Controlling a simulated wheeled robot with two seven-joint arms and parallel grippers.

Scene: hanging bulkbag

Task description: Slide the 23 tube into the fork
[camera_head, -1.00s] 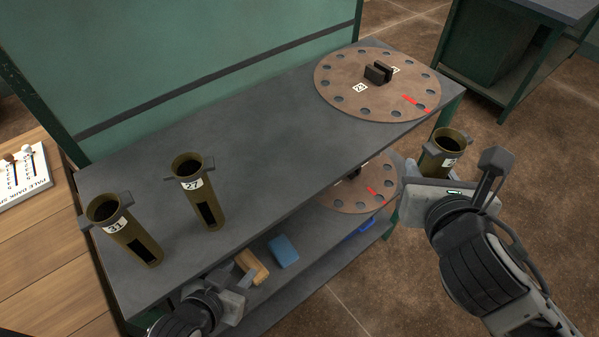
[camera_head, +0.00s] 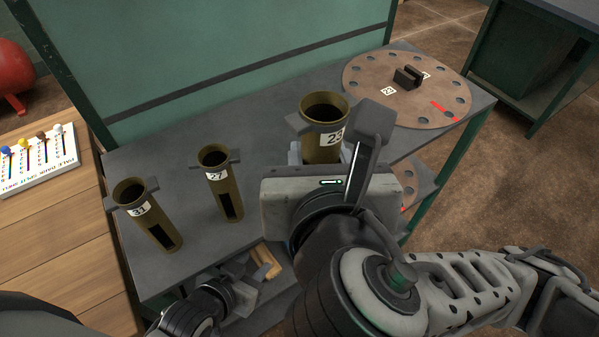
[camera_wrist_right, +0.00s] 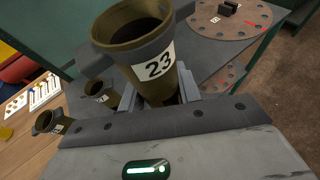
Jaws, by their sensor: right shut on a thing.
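The 23 tube (camera_head: 322,118) is an olive-brass open cylinder with a white "23" label and grey side lugs. My right gripper (camera_head: 318,155) is shut on it and holds it upright above the grey bench. The right wrist view shows the tube (camera_wrist_right: 150,60) between the two fingers (camera_wrist_right: 157,95). The fork (camera_head: 408,77) is a dark two-pronged block on the brown round disc (camera_head: 370,90), with a "23" label beside it. The tube is left of and nearer than the disc, apart from the fork. My left gripper (camera_head: 222,285) is low at the bench's front edge; its jaws are unclear.
The 27 tube (camera_head: 219,180) and 31 tube (camera_head: 146,212) stand on the left of the bench (camera_head: 270,160). A lower shelf holds a second disc, partly hidden, and a tan block (camera_head: 265,260). A green panel (camera_head: 220,50) rises behind the bench. A peg board (camera_head: 37,160) lies at left.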

